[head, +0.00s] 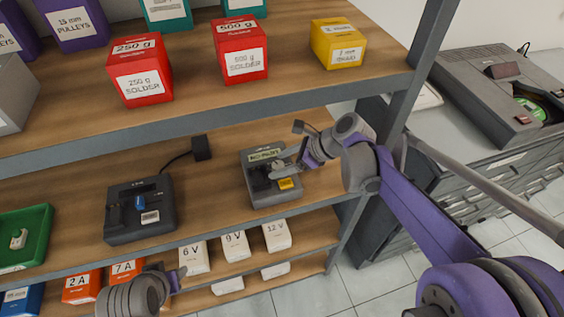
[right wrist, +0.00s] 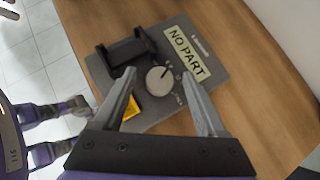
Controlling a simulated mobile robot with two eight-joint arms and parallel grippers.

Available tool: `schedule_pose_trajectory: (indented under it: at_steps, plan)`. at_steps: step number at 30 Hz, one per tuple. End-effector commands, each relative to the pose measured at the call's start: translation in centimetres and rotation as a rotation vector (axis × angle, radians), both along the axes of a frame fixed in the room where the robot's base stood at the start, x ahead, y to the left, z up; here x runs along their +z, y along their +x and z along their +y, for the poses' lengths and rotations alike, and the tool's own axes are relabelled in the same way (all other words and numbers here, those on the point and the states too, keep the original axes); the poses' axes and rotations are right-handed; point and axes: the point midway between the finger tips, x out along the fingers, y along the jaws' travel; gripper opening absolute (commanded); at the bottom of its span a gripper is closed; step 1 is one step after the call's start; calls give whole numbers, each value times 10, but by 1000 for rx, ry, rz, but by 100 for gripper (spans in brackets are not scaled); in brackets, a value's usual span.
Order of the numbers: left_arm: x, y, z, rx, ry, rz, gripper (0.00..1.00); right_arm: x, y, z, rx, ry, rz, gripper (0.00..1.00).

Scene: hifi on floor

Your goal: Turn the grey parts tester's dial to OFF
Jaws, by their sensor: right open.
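The grey parts tester (head: 258,196) sits on the middle shelf in the head view, and its display reads "NO PART". It also shows in the right wrist view (right wrist: 206,94), with a round pale dial (right wrist: 159,80) bearing a dark pointer mark. The marks around the dial are too small to read surely. My right gripper (head: 284,170) is over the tester, partly hiding its face. In the right wrist view its open fingers (right wrist: 166,98) lie either side of the dial, apart from it. My left gripper (head: 178,279) is low in the head view, away from the tester.
A darker device (head: 118,222) with a blue part stands left of the tester. A black plug block (head: 201,148) is behind them. The upper shelf (head: 190,116) holds red and yellow boxes above. Several small labelled boxes stand on the shelf below.

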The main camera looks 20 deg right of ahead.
Motion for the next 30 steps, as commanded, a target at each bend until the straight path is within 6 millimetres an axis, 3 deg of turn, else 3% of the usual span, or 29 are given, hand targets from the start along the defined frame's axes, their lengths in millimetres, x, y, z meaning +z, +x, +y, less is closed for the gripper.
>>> schedule_pose_trajectory:
  at_steps: [5, 17, 30]
  plan:
    - [0, 0, 0, 0, 0, 0, 50, 0, 0, 0, 0, 0, 0, 71]
    - [0, 0, 0, 0, 0, 0, 50, 0, 0, 0, 0, 0, 0, 0]
    - [-4, -2, 0, 0, 0, 3, 50, 0, 1, -1, 77, 0, 1, 0]
